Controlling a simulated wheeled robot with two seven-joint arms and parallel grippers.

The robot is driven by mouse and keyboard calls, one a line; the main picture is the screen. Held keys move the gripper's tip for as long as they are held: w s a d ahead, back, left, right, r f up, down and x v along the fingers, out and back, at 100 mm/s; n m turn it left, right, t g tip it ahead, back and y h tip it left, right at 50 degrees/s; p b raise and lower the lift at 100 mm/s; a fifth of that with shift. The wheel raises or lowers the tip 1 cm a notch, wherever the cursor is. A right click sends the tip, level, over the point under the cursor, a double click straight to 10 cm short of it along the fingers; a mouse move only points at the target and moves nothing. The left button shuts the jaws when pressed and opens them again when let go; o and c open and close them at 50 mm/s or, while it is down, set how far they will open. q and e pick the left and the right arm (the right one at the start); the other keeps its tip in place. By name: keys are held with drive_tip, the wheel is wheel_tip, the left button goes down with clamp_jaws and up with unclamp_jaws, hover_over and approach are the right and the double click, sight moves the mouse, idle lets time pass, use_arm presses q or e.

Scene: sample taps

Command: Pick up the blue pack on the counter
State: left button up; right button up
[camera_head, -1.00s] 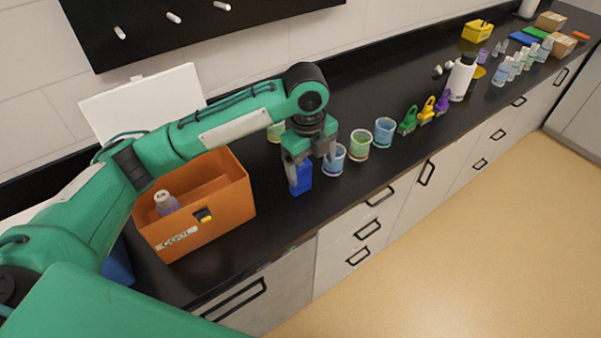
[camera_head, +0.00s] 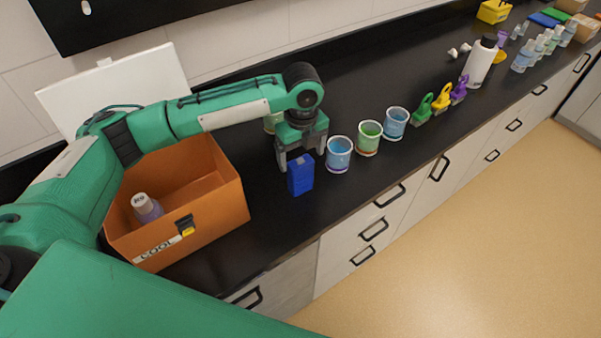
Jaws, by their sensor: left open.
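The blue pack (camera_head: 300,176) stands upright on the black counter, to the right of the orange box. My left gripper (camera_head: 301,158) is open just behind and above the pack, its fingers pointing down. One finger shows to the left of the pack's top and the other to the right. I cannot tell whether the fingers touch the pack. My right gripper is not in view.
The orange cool box (camera_head: 222,222) stands open at the left with a bottle (camera_head: 147,207) inside. Cups, including a blue one (camera_head: 339,154), stand close to the right of the pack. Clips (camera_head: 441,104) and a white bottle (camera_head: 479,62) are farther right.

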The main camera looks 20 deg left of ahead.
sight(300, 162)
use_arm(q)
drive_tip(key=shift+s+f+p, duration=0.1)
drive_tip(key=shift+f+p, duration=0.35)
drive_tip(key=shift+f, duration=0.1)
drive_tip(key=f, duration=0.2)
drive_tip(key=f+p, duration=0.1)
drive_tip(key=shift+a+f, duration=0.2)
drive_tip(key=shift+f, duration=0.15)
drive_tip(key=shift+d+f, duration=0.1)
drive_tip(key=shift+f, duration=0.2)
drive_tip(key=c, duration=1.2)
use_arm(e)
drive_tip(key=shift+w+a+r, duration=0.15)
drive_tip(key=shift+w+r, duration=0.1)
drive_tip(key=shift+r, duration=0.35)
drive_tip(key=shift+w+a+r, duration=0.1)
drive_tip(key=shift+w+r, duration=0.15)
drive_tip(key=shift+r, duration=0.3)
